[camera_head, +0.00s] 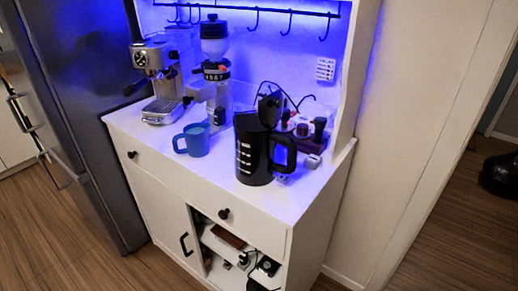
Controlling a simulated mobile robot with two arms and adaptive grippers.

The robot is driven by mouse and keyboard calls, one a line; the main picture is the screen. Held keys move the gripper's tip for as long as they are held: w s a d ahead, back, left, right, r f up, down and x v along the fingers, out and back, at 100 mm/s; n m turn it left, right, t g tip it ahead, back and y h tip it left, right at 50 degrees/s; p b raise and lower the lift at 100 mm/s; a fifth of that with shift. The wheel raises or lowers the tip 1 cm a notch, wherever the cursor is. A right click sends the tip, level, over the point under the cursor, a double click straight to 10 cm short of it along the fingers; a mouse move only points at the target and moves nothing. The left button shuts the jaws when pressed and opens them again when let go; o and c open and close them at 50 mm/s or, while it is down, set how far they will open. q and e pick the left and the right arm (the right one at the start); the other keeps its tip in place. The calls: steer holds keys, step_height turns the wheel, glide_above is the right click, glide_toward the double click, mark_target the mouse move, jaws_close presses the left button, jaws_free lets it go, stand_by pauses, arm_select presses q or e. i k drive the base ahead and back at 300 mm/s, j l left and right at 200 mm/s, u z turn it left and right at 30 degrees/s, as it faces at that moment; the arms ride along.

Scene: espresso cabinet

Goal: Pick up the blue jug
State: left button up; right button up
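A blue jug (198,142) stands upright on the white cabinet top (152,134), a little left of its middle. Its handle points to the left and slightly toward the front edge. The jug looks empty-handed of any contact: nothing touches it that I can see. Neither my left gripper nor my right gripper shows in this view.
A black kettle (248,158) stands right of the jug near the front edge. An espresso machine (158,75) and a grinder (216,80) stand behind it. Hooks (255,22) hang above. A dark fridge (75,90) is at the left. The countertop's left front is clear.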

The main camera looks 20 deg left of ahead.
mark_target(196, 136)
steer(key=u, duration=0.2)
steer(key=i+l+u, duration=0.15)
steer(key=l+u, duration=0.2)
steer(key=i+l+u, duration=0.1)
steer(key=l+u, duration=0.15)
steer(key=u, duration=0.15)
steer(key=l+u, duration=0.35)
steer(key=i, duration=0.05)
